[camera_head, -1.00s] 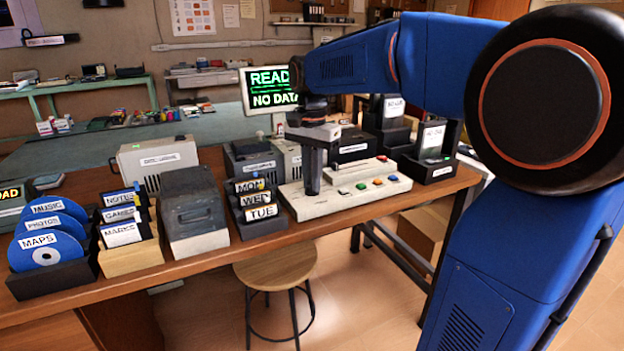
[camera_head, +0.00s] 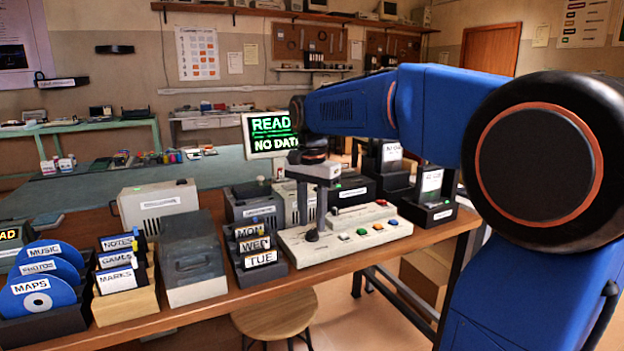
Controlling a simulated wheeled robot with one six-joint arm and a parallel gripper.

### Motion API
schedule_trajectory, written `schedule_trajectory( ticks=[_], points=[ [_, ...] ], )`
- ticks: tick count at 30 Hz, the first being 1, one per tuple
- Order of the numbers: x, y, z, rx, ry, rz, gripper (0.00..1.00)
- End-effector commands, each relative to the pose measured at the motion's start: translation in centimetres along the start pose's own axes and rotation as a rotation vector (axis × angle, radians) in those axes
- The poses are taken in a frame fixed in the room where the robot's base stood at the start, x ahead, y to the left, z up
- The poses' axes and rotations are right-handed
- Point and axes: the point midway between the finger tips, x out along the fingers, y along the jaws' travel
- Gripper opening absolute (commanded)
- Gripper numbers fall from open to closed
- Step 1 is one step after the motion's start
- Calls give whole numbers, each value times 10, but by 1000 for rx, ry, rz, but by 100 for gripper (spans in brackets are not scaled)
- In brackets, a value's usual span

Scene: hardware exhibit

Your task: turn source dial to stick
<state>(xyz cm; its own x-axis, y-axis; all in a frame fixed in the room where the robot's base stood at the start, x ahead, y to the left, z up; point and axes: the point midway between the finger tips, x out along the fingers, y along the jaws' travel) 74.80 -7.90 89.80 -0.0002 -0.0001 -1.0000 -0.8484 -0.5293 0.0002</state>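The source dial seems to be the small dark knob (camera_head: 312,235) at the left end of the pale console (camera_head: 345,236) with coloured buttons. Its markings are too small to read, so its setting cannot be told. My gripper (camera_head: 312,224) points down over that end of the console, its fingertips just above or beside the knob. A gap shows between the two dark fingers, and nothing is held between them. Whether a finger touches the knob cannot be told.
Left of the console stand a rack of day-labelled cartridges (camera_head: 257,258), a grey lidded box (camera_head: 192,265), a wooden card holder (camera_head: 124,303) and blue discs (camera_head: 40,296). Dark devices (camera_head: 431,213) stand at the right. A stool (camera_head: 275,316) is below the table's front edge.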

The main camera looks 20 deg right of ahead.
Motion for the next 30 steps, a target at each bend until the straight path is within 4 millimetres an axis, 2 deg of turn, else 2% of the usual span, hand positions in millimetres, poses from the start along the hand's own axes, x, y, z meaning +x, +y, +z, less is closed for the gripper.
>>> schedule_trajectory(
  ticks=[18,24,30],
  points=[
    [-121,0,0,0,2,-3,30],
    [-145,0,0,0,1,-2,30],
    [-154,0,0,0,0,0,30]
  ],
)
